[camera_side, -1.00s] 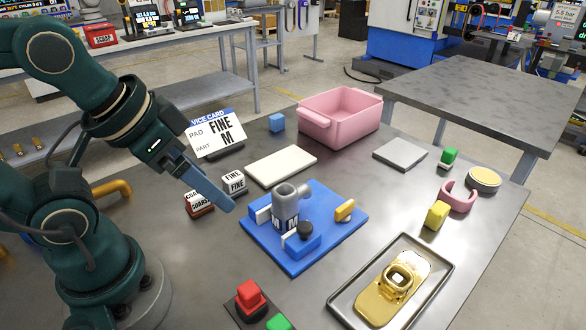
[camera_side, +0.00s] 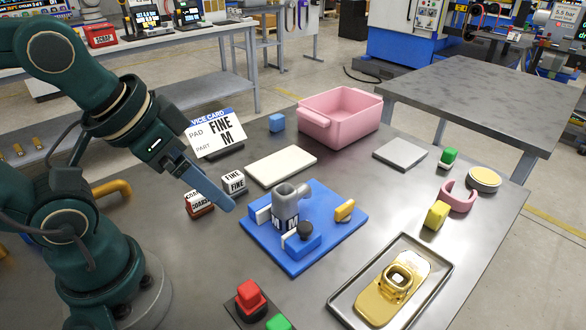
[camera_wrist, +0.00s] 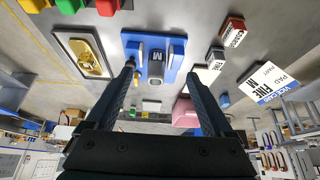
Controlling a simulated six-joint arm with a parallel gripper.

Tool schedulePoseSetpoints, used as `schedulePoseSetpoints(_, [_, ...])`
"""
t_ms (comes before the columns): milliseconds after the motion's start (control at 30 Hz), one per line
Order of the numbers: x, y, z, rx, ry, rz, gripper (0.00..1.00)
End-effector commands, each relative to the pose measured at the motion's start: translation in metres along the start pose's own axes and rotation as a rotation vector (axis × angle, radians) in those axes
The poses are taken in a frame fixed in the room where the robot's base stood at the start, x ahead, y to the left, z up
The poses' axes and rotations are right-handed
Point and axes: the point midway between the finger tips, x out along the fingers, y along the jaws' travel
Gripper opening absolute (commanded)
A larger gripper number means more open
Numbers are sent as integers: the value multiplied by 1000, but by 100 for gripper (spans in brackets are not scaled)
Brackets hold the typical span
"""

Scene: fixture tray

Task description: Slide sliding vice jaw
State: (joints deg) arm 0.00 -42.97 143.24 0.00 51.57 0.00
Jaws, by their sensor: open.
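The vice has a blue base plate (camera_side: 335,237) lying on the metal table; it also shows in the wrist view (camera_wrist: 174,72). A grey pipe-like part (camera_side: 285,205) with an M label stands upright between the jaws. The front blue jaw block (camera_side: 303,243), with a black knob (camera_side: 305,229) on it, is close to the part; I cannot tell whether they touch. The back jaw (camera_side: 260,213) has a pale pad. My gripper (camera_side: 228,205) is left of the vice, above the table, apart from it. In the wrist view its fingers (camera_wrist: 161,70) are spread and empty.
A yellow handle (camera_side: 345,211) sits at the plate's right. FINE (camera_side: 234,182) and COARSE (camera_side: 199,203) blocks and a sign card (camera_side: 215,136) are near my gripper. A pink bin (camera_side: 352,112) stands behind. A tray (camera_side: 433,252) with a gold part is front right; a red button (camera_side: 249,295) is in front.

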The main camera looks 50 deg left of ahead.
Motion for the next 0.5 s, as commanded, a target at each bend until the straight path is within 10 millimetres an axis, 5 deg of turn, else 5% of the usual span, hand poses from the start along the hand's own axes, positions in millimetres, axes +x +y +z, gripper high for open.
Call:
schedulePoseSetpoints(33, [0,0,0,0,0,0,79])
schedulePoseSetpoints(233, [-1,-1,5,101,-26,-4,2])
schedulePoseSetpoints(500, [-30,-4,-31,611,-102,-19,0])
